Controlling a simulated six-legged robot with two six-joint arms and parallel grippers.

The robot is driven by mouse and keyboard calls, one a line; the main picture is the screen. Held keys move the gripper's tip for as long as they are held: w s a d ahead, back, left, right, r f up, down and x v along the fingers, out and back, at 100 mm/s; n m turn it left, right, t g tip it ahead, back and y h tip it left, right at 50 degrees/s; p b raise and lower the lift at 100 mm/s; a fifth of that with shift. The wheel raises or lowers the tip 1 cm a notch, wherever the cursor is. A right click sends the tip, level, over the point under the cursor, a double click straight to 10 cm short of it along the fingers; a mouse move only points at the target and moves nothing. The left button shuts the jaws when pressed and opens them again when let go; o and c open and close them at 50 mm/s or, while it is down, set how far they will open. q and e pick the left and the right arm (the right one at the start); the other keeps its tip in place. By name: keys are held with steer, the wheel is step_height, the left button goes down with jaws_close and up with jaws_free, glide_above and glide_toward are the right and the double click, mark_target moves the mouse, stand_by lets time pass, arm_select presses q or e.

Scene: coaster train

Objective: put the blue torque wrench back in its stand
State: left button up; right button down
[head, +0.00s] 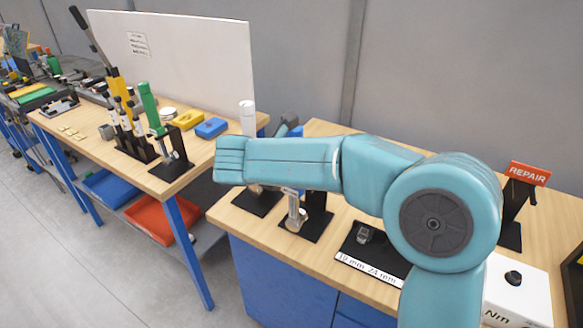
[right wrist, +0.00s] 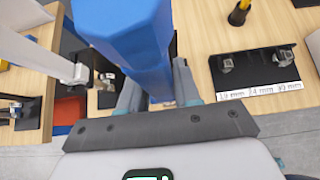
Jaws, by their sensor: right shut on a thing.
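The blue torque wrench's handle (right wrist: 125,40) stands large between the fingers of my right gripper (right wrist: 157,92) in the right wrist view. The gripper is shut on it. In the head view my teal right arm hides the gripper and most of the wrench. Below the arm, a chrome ratchet head (head: 296,220) on an upright shaft, seemingly this wrench's lower end, is at a black stand (head: 316,204). I cannot tell whether it is seated. A white-handled wrench (head: 247,118) stands upright just to the left; its white handle also shows in the right wrist view (right wrist: 35,42). My left gripper is out of view.
A labelled black plate (head: 345,263) with small sockets lies right of the stand. A REPAIR sign (head: 529,173) and a white Nm box (head: 518,290) are farther right. A green-handled wrench (head: 149,106) stands on the left table, across a gap.

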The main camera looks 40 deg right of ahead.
steer(key=shift+w+d+r, duration=0.1)
steer(key=shift+d+r, duration=0.05)
steer(key=shift+d, duration=0.15)
steer(key=shift+w+d, duration=0.15)
steer(key=shift+d, duration=0.2)
steer(key=shift+w+d+p, duration=0.15)
steer(key=shift+d+p, duration=0.15)
steer(key=shift+p, duration=0.05)
steer(key=shift+w+d+p, duration=0.25)
steer(key=shift+d, duration=0.4)
steer(key=shift+w+d+p, duration=0.3)
steer(key=shift+d, duration=0.35)
steer(key=shift+w+d+p, duration=0.25)
steer(key=shift+d, duration=0.4)
steer(key=shift+f+b, duration=0.35)
steer(key=shift+f, duration=0.5)
stand_by(0.9)
